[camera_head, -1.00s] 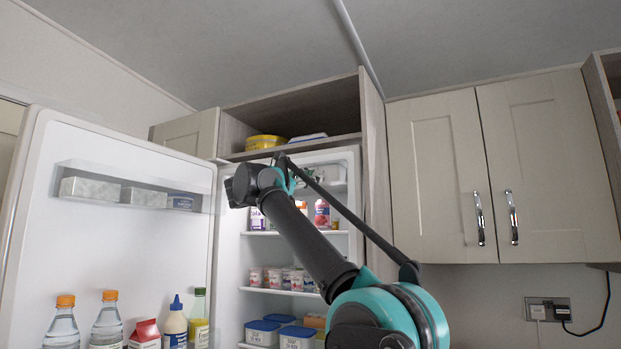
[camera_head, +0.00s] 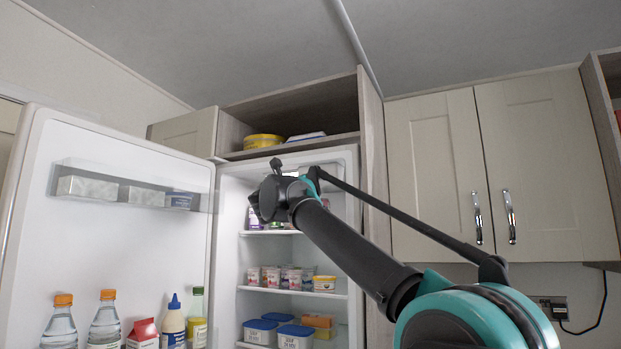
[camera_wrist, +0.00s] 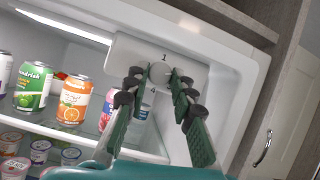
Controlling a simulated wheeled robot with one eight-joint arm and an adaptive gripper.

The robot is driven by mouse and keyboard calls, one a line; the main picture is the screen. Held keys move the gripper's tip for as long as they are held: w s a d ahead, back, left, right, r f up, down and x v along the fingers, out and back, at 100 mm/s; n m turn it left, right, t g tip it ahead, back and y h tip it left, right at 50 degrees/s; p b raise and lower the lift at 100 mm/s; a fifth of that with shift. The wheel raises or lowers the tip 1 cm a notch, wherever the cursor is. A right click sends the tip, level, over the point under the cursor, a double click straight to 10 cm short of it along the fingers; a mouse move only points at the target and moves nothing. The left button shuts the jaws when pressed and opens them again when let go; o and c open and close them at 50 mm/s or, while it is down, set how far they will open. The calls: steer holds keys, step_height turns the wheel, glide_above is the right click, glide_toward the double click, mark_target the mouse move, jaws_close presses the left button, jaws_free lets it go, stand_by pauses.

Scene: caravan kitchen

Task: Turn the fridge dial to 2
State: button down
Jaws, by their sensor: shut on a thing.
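The fridge dial (camera_wrist: 160,74) is a round pale knob on a white housing (camera_wrist: 196,74) at the top inside of the fridge. A "1" is printed just above the dial, and another digit, perhaps a 4, shows faintly below it. I cannot read a 2. My gripper (camera_wrist: 158,80) has its dark, green-padded fingers on either side of the dial, shut on it. In the head view my wrist (camera_head: 270,194) reaches into the upper part of the open fridge (camera_head: 244,262). The fingers and dial are hidden there.
The fridge door (camera_head: 115,240) stands open at the left, with bottles on its lower shelf. Cans, such as an orange one (camera_wrist: 74,102), stand on the shelf left of my fingers. Yogurt pots fill the shelf below. A wooden cabinet side (camera_head: 374,165) borders the fridge at right.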

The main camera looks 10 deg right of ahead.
steer(key=shift+s+d+n+t+y, duration=0.1)
steer(key=shift+n+t+y, duration=0.55)
steer(key=shift+n, duration=1.05)
steer(key=c, duration=1.3)
jaws_free()
steer(key=v, duration=1.2)
steer(key=shift+r, duration=0.2)
steer(key=shift+s, duration=0.15)
